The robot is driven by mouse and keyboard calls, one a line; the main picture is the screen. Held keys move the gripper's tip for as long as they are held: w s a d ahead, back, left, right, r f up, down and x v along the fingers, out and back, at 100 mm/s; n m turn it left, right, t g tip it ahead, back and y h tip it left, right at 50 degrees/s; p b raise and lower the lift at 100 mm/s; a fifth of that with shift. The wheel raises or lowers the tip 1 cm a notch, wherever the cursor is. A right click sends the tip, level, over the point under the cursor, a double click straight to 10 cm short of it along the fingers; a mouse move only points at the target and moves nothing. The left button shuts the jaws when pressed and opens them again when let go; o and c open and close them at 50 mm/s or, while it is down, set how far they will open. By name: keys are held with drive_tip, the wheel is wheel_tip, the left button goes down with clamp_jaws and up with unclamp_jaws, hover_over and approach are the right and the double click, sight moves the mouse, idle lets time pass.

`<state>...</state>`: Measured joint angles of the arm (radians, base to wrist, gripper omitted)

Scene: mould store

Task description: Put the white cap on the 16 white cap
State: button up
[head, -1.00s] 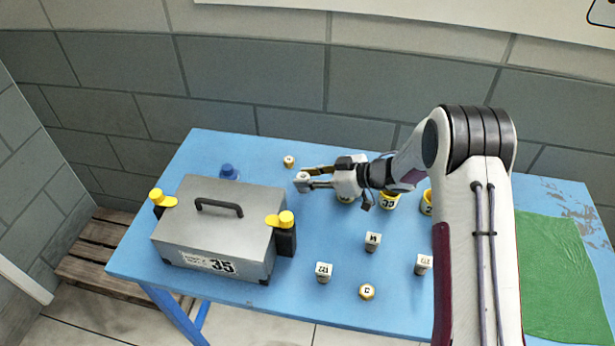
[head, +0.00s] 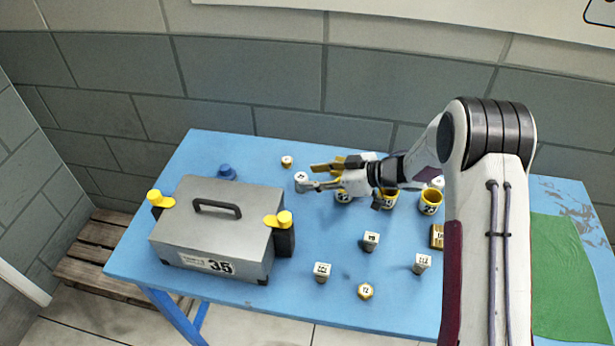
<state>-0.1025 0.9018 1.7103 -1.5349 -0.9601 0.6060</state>
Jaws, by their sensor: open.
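My gripper (head: 314,177) is open above the back middle of the table, its fingers pointing left. A round white cap (head: 301,177) with a small dark mark shows at the fingertips; I cannot tell whether they touch it. Another white top (head: 438,182) shows behind a yellow cup, partly hidden.
A grey box marked 35 (head: 212,215) with yellow-topped latches fills the table's left. A blue knob (head: 227,172) and small brass piece (head: 287,161) lie behind. Yellow cups (head: 431,202) stand near my arm.

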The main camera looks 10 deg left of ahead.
drive_tip(key=v, duration=0.9)
drive_tip(key=shift+w, duration=0.1)
idle(0.6)
drive_tip(key=w+d+r+m+t+h, duration=0.2)
drive_tip(key=w+d+r+t+h, duration=0.1)
drive_tip(key=d+r, duration=0.3)
drive_tip(key=w+d+r+m+t+h, duration=0.2)
drive_tip(key=w+d+r+t, duration=0.15)
drive_tip(key=r, duration=0.45)
drive_tip(key=s+d+r+m+t+h, duration=0.2)
drive_tip(key=s+d+r+m+h, duration=0.4)
drive_tip(key=d+r, duration=0.4)
drive_tip(key=s+d+r+m+g+h, duration=0.1)
drive_tip(key=s+d+h, duration=0.15)
drive_tip(key=s, duration=0.55)
drive_tip(key=s+d+m+g+h, duration=0.1)
drive_tip(key=s+d+m, duration=0.15)
drive_tip(key=s, duration=0.45)
drive_tip(key=s+a+f+g+y, duration=0.1)
drive_tip(key=s+a+f+g, duration=0.1)
drive_tip(key=s, duration=0.8)
drive_tip(key=s+a+f+m+g+y, duration=0.1)
drive_tip(key=s+a+f+g, duration=0.1)
drive_tip(key=s, duration=0.8)
drive_tip(key=shift+s+f+y, duration=0.35)
drive_tip(key=shift+f, duration=0.2)
